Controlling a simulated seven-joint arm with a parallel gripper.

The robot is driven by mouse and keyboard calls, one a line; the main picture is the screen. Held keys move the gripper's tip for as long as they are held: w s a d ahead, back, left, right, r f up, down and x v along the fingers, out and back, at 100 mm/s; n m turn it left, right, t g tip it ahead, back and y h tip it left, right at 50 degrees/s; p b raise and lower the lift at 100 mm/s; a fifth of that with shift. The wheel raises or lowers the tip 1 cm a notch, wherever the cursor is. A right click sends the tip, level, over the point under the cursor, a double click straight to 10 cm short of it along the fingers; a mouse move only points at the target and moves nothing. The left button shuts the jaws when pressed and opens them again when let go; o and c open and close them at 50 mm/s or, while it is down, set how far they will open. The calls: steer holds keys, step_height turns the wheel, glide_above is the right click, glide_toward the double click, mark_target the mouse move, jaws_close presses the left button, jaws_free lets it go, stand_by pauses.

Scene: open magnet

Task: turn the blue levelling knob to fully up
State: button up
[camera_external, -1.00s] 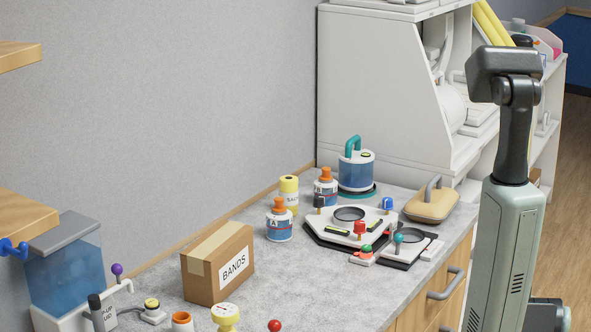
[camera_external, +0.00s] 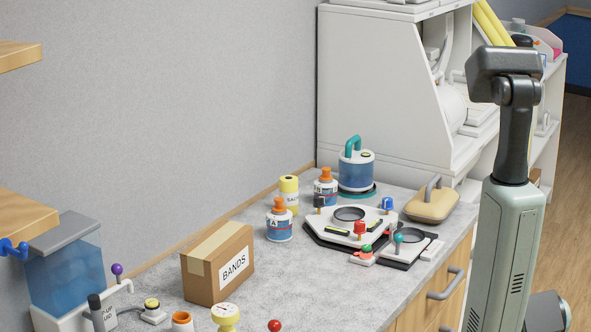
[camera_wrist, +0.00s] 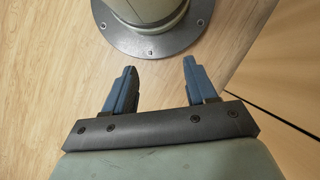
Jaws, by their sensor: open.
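The blue levelling knob (camera_external: 387,203) stands upright at the back right corner of a white levelling plate (camera_external: 335,222) on the grey counter. A red knob (camera_external: 360,227), a black knob (camera_external: 319,201) and a green knob (camera_external: 367,249) stand at or near the same plate. My gripper (camera_wrist: 157,85) shows only in the wrist view; its two blue fingers are apart with nothing between them, above the wooden floor beside my base. It is out of the external view, away from the knob. The knob's exact setting cannot be read.
A tan case with a handle (camera_external: 431,203) stands right of the knob. A blue canister (camera_external: 356,171) and orange-capped bottles (camera_external: 279,222) stand behind and left. A teal-knobbed stage (camera_external: 406,248) sits in front. A BANDS box (camera_external: 218,263) is at front left, with bare counter (camera_external: 290,262) beside it.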

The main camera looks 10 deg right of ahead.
steer(key=w+d+r+t, duration=0.2)
steer(key=w+d, duration=0.4)
steer(key=w, duration=0.3)
steer(key=w+d+r+n+t, duration=0.1)
steer(key=w+d+r+t, duration=0.2)
steer(key=w+d, duration=0.5)
steer(key=w+d+r+t, duration=0.2)
steer(key=w+d, duration=0.2)
steer(key=w, duration=0.7)
steer(key=w+d+r+t+h, duration=0.1)
steer(key=w+d+r+t, duration=0.1)
steer(key=w+d+r, duration=0.5)
steer(key=w+d+r+t+h, duration=0.1)
steer(key=w+d+r+h, duration=0.15)
steer(key=d+r, duration=0.8)
steer(key=w+d+r+t+h, duration=0.1)
steer(key=w+d+r+t, duration=0.1)
steer(key=w+d+r, duration=0.65)
steer(key=w+a+r+m+y, duration=0.2)
steer(key=w+a+r, duration=0.45)
steer(key=r, duration=0.45)
step_height(320, 180, up, 26)
steer(key=f+m+g+y, duration=0.1)
steer(key=m+g+y, duration=0.1)
steer(key=m+g, duration=0.65)
glide_above(388, 199)
steer(key=m+t, duration=0.2)
steer(key=m, duration=0.1)
step_height(388, 199, down, 12)
steer(key=shift+f, duration=0.25)
